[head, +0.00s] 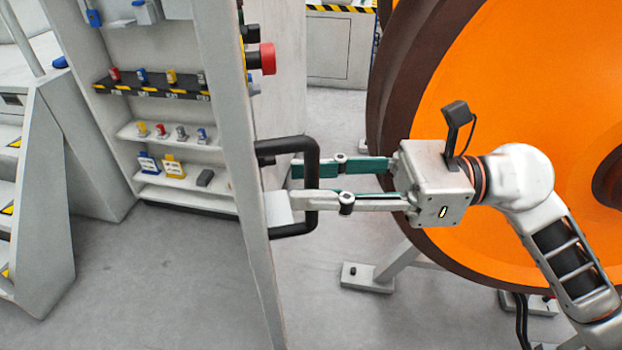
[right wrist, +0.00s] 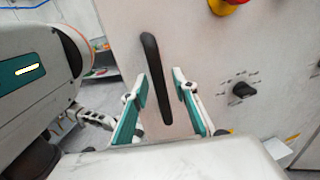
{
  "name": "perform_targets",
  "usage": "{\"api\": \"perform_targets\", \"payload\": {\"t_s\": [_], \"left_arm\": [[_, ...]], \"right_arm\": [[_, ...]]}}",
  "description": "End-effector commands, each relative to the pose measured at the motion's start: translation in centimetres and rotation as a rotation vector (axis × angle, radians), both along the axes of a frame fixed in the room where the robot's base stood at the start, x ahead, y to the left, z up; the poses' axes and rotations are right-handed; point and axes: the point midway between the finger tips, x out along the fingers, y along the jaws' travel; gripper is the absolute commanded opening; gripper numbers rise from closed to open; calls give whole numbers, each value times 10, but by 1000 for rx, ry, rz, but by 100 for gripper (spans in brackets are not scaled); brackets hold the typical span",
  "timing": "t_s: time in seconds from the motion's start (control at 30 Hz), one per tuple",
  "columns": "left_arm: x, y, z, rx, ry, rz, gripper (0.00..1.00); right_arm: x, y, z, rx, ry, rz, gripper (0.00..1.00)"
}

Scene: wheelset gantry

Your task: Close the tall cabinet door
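The tall cabinet (head: 120,60) is at the left of the head view, with its shelves exposed. Its pale door (head: 232,100) stands open and shows nearly edge-on. A black loop handle (head: 311,160) sticks out from the door's outer face; it also shows in the right wrist view (right wrist: 155,75) on the door panel (right wrist: 192,60). My right gripper (head: 292,187) is at the handle, its two fingers spread on either side of the bar. In the right wrist view (right wrist: 160,97), gaps show between the bar and both fingers. My left gripper does not show clearly in either view.
A large orange and brown wheel (head: 500,80) stands close behind my right arm. A red button (head: 263,58) juts from the door above the handle. A dark knob (right wrist: 242,91) is on the panel. Grey steps (head: 40,200) stand at the left. The floor before the cabinet is clear.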

Motion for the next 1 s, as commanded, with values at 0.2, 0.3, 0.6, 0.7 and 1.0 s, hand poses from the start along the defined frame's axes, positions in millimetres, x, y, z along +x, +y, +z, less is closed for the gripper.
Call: {"api": "perform_targets", "payload": {"t_s": [0.2,0.3,0.6,0.7,1.0], "left_arm": [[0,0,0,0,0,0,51],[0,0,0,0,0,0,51],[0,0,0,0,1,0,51],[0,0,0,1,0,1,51],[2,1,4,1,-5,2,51]], "right_arm": [[0,6,0,0,2,0,28],[0,6,0,0,2,0,28],[0,5,0,0,2,0,0],[0,6,0,1,2,0,0],[1,14,2,1,0,-10,0]]}}
